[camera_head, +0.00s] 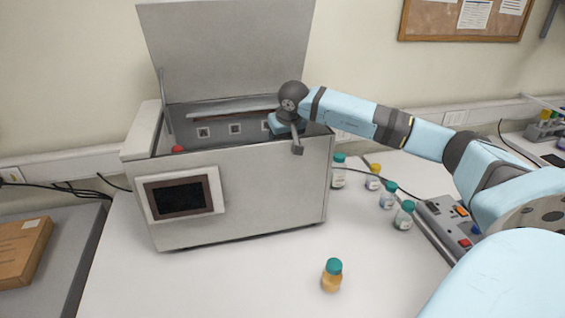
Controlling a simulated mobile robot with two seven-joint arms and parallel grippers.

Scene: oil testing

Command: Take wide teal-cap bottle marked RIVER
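Several small bottles stand on the white table right of the metal box. One teal-cap bottle (339,178) is close to the box's right side. Two more teal-cap bottles, a slim one (388,197) and a broader one (403,219), stand farther right. An amber bottle with a teal cap (332,279) stands alone at the front. No label is readable, so I cannot tell which is marked RIVER. My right gripper (293,138) is at the box's upper right rim, away from the bottles; its finger opening is unclear. My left gripper is out of view.
The metal box (265,190) has its lid (230,50) raised and a red-topped item (178,149) inside. A yellow-cap bottle (374,180) stands among the teal ones. A grey switch panel (452,222) and cable lie beside them. The front table is mostly clear.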

